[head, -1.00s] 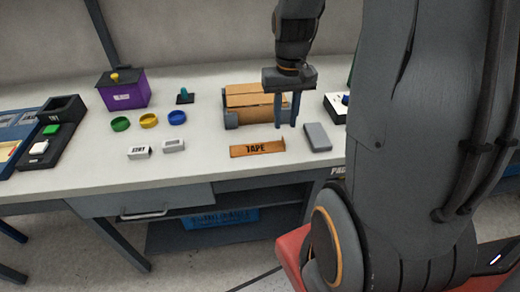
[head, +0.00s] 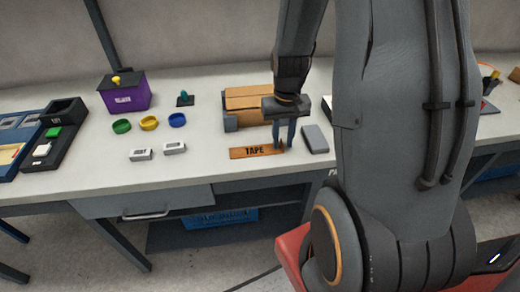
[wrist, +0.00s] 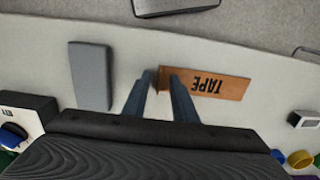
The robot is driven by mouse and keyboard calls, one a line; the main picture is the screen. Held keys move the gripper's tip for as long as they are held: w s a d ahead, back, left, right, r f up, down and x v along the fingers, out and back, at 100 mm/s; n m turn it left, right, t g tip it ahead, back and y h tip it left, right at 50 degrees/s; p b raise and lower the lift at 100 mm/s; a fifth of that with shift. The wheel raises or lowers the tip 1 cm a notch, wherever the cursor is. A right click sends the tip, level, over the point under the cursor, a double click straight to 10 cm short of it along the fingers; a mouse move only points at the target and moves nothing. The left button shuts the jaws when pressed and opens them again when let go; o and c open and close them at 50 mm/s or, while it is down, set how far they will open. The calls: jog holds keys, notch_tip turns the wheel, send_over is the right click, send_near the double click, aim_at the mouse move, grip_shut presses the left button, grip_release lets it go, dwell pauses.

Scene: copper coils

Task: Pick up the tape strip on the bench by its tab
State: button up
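The tape strip (head: 252,152) is a flat orange-brown piece marked TAPE, lying near the front of the bench (head: 90,170). In the wrist view the strip (wrist: 225,84) runs to the right from my fingers. My gripper (head: 284,147) points down at the strip's right end in the head view. In the wrist view my gripper (wrist: 161,76) has its two fingers apart, with the strip's narrow end between the tips. The fingers partly hide that end. I cannot tell whether they touch it or the bench.
A grey block (head: 315,139) lies just right of my gripper. The bench's front edge is close.

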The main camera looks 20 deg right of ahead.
grip_shut()
